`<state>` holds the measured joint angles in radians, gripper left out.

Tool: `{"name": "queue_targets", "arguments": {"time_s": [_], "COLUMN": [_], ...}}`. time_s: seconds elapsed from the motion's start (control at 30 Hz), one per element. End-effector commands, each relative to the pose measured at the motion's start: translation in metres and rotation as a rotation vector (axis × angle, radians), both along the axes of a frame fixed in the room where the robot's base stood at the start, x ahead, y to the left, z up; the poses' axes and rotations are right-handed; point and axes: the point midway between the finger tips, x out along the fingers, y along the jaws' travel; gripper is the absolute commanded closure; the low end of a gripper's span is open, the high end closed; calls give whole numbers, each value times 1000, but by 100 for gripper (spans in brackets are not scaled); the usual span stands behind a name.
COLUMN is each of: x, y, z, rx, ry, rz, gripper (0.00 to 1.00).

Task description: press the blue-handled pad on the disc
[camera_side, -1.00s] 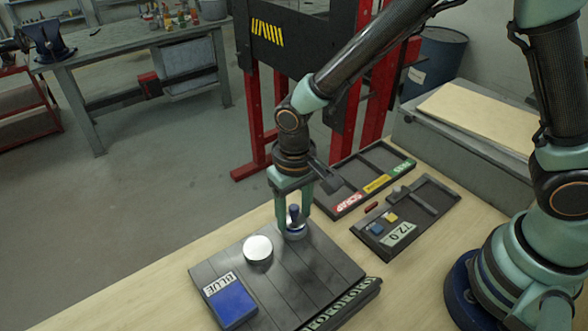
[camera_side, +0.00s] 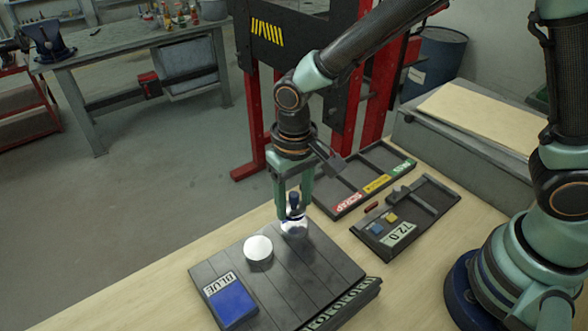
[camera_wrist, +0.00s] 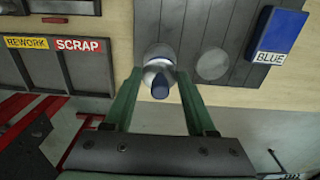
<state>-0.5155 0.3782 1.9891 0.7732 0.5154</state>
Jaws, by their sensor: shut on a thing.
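The blue-handled pad (camera_side: 294,199) is upright between the fingers of my gripper (camera_side: 294,206), which is shut on it. In the wrist view the pad's blue handle (camera_wrist: 160,88) points toward the camera, between the fingertips of my gripper (camera_wrist: 157,74).
A blue block labelled BLUE (camera_side: 232,302) sits on the board's front left. Bare wooden tabletop surrounds the board.

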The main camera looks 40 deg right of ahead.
Motion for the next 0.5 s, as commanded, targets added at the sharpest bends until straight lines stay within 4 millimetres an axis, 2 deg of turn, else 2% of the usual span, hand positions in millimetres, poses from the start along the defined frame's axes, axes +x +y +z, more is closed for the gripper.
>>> {"name": "queue_targets", "arguments": {"time_s": [0.5], "x": [0], "y": [0], "z": [35], "rx": [1], "ry": [-2], "rz": [0], "gripper": [88]}}
